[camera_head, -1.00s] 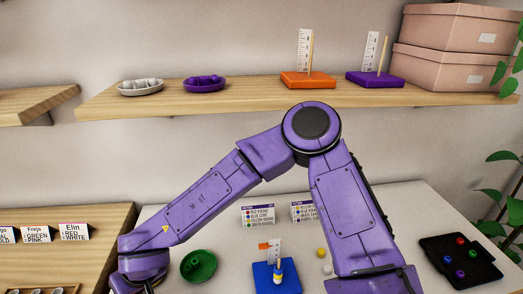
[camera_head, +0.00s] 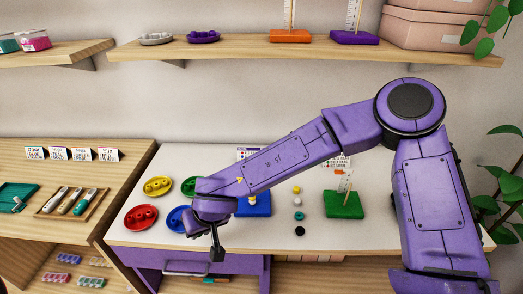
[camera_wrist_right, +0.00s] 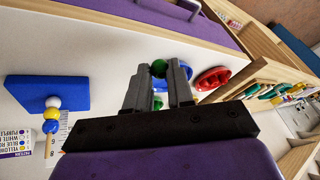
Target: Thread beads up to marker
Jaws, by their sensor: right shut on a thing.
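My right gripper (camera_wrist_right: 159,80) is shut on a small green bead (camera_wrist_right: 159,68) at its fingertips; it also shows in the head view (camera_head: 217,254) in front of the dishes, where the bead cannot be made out. The blue board (camera_head: 258,211) stands mid-table, partly behind my forearm. In the right wrist view the blue board (camera_wrist_right: 30,90) carries a rod with white, yellow and blue beads (camera_wrist_right: 50,127) beside a white numbered ruler. The green dish (camera_head: 190,185) is partly hidden by my arm. My left gripper is not in view.
Yellow (camera_head: 157,187), red (camera_head: 140,218) and blue (camera_head: 178,219) dishes hold beads at the table's left. A green board (camera_head: 343,206) stands to the right. Several loose beads (camera_head: 298,216) lie between the boards. A wooden side counter (camera_head: 95,178) adjoins on the left.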

